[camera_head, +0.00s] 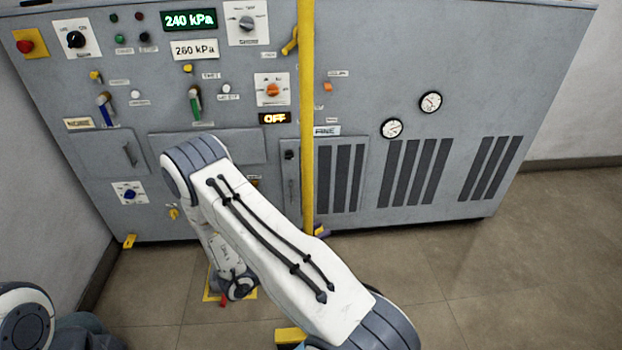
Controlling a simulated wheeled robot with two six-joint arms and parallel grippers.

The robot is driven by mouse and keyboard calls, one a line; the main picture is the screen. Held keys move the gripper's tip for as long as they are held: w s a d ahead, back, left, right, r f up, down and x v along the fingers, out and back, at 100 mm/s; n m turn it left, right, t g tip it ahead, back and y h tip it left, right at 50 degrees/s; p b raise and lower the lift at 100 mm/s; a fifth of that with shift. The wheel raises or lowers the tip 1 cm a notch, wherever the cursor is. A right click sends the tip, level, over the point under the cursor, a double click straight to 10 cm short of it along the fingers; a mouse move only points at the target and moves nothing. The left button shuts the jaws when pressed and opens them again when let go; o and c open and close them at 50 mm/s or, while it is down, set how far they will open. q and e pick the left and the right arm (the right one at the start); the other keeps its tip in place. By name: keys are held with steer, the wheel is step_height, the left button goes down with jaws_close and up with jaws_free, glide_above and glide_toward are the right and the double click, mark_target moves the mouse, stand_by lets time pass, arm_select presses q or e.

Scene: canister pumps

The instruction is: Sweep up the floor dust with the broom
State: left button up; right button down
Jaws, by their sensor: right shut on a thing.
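A long yellow pole (307,110), which looks like the broom's handle, stands upright in front of the grey machine. Its lower part passes behind my right forearm. A yellow block (290,335) shows below the forearm at the bottom edge; I cannot tell if it is the broom's head. My right arm reaches in from the lower right and bends down to the wrist and gripper (240,287). The fingers are mostly hidden, but the gripper is shut on the broom. My left gripper is not in view. I cannot make out dust on the floor.
The grey machine (400,70) with knobs, levers and gauges fills the back. A yellow marking (209,292) and a small red thing (222,300) are on the floor near my right wrist. The tiled floor (500,285) at right is clear. A wall stands at left.

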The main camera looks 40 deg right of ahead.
steer(key=shift+r+p, duration=1.4)
steer(key=shift+r, duration=0.65)
